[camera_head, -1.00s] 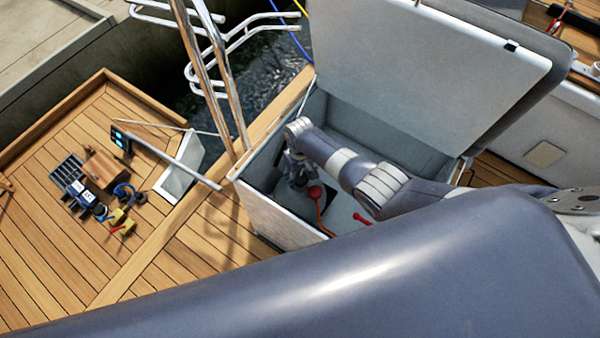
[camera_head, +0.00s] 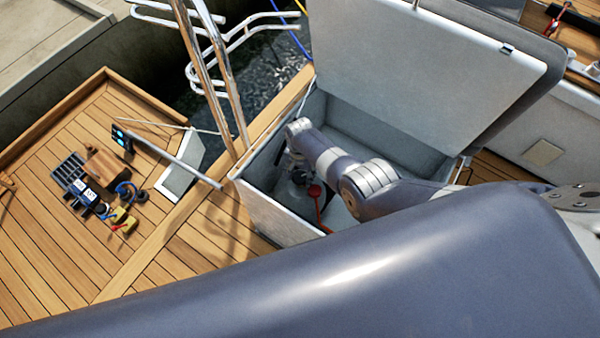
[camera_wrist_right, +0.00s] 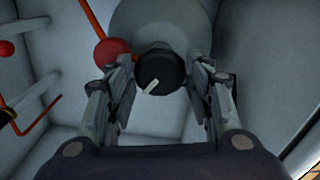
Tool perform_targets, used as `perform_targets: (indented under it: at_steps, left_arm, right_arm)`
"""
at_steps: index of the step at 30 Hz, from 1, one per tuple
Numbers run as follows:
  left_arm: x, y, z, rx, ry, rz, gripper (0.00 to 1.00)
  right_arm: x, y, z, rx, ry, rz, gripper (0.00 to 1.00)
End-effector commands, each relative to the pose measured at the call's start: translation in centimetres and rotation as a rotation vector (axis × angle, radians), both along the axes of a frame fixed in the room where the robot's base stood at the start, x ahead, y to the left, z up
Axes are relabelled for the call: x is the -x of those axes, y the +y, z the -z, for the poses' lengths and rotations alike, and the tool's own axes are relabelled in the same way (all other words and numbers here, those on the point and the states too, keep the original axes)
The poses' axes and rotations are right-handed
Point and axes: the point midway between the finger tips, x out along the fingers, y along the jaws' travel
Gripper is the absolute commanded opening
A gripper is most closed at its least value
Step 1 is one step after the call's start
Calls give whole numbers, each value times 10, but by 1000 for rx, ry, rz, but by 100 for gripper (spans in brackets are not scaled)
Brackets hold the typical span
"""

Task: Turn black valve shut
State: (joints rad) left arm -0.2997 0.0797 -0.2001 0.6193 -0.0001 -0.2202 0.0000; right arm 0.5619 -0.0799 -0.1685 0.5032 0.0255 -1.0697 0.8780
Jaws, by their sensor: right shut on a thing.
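The black valve (camera_wrist_right: 160,70) is a round knob with a short white pointer line, seen in the right wrist view. The line points down and to the left. My right gripper (camera_wrist_right: 161,82) has one finger on each side of the knob and is shut on it. In the head view my right gripper (camera_head: 296,168) is down inside the open white locker (camera_head: 265,212), partly hidden by its own arm. The black valve cannot be made out there. My left gripper is not in view.
A red round cap (camera_wrist_right: 112,52) with a red pipe sits left of the knob, close to the left finger. A pale rounded tank (camera_wrist_right: 165,20) is behind it. Locker walls stand close around my arm. The lid (camera_head: 430,65) is raised. Tools lie on the deck at left.

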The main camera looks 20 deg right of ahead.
Motion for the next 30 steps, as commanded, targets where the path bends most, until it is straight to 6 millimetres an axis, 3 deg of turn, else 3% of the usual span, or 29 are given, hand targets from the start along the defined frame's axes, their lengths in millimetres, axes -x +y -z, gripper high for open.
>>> perform_targets:
  at_steps: [18, 30]
  left_arm:
    - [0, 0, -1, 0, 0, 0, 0]
    - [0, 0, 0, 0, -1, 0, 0]
  right_arm:
    - [2, 1, 2, -2, 5, 585, 24]
    - [3, 1, 2, -1, 6, 882, 24]
